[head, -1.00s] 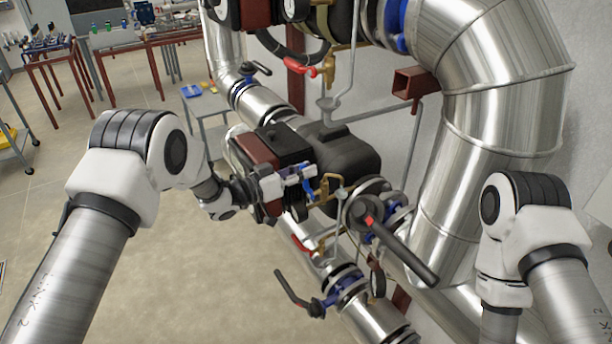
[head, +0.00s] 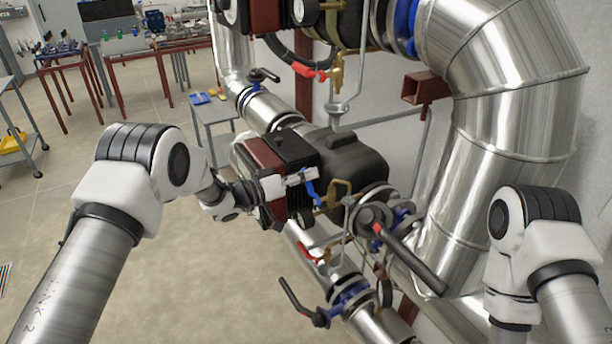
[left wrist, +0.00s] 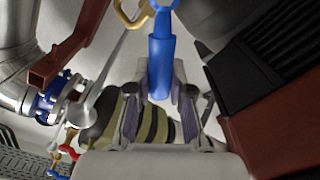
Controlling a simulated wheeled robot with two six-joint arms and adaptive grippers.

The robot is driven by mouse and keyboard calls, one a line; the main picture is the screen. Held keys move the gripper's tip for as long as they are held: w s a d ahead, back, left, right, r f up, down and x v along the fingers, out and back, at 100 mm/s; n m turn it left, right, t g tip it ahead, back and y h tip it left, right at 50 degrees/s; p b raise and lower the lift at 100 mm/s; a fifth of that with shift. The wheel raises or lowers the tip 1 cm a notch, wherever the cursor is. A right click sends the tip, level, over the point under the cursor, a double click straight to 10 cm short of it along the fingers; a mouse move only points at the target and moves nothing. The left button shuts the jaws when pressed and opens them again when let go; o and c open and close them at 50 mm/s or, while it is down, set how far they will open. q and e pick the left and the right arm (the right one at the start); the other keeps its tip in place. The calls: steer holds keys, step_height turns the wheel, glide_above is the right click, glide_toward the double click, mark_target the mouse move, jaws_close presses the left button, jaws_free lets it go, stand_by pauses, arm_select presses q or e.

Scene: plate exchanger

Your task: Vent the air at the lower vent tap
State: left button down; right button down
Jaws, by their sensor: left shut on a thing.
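A brass tap (head: 340,193) with a blue lever handle (head: 313,193) is beside the dark pump, near the middle of the head view. My left gripper (head: 308,175) reaches it from the left and is shut on the blue handle. In the left wrist view the blue handle (left wrist: 160,62) stands between the two fingers, and the brass body (left wrist: 130,12) shows at the top edge. The lever slopes down toward the brass body in the head view. Whether fluid or air comes out cannot be told. My right gripper is out of view.
The dark pump (head: 345,160) and its red-brown part (head: 266,160) crowd my left gripper. A red-handled brass tap (head: 310,71) is above, a funnel (head: 336,112) below it. A large black-handled lever (head: 415,265) juts out at right. Free floor (head: 190,275) lies left.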

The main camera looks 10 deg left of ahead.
arm_select(q)
steer(key=c, duration=1)
jaws_free()
steer(key=v, duration=1.2)
steer(key=shift+w, duration=0.1)
